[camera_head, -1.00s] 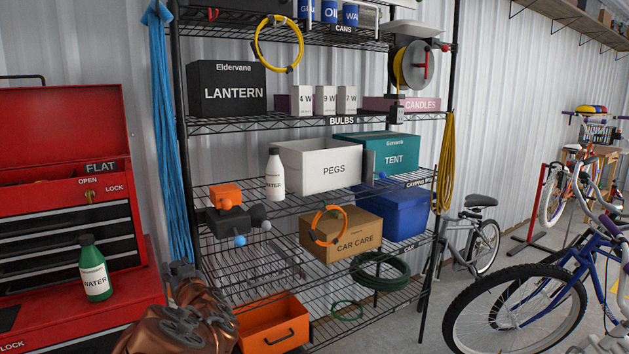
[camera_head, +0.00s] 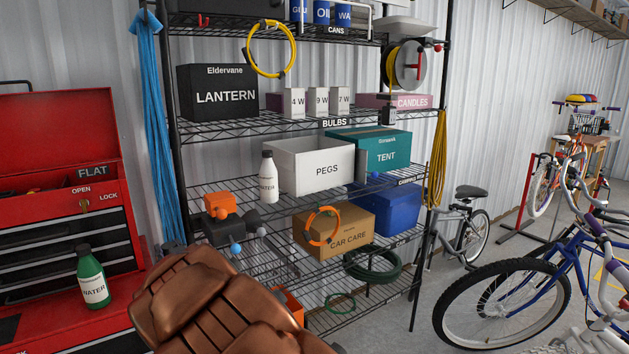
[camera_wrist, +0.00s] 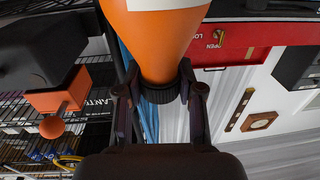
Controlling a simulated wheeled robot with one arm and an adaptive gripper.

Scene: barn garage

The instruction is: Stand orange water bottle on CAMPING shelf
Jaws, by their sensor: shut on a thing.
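The orange water bottle (camera_wrist: 158,45) shows in the wrist view with a black cap and part of a white label; its far end is cut off. My gripper (camera_wrist: 160,95) is shut around it at the cap and neck. That view is upside down, so the bottle is roughly upright, cap up. The CAMPING shelf (camera_head: 296,207) is the wire shelf under the white PEGS box (camera_head: 300,152) and teal TENT box (camera_head: 385,152). A white water bottle (camera_head: 268,188) stands on it, left of PEGS.
An orange block (camera_head: 220,204) and dark block (camera_head: 222,230) sit at the shelf's left end; they look close in the wrist view. The BULBS shelf (camera_head: 240,131) is above. A green bottle (camera_head: 92,285) stands on the red tool chest (camera_head: 60,310). Bicycles stand right.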

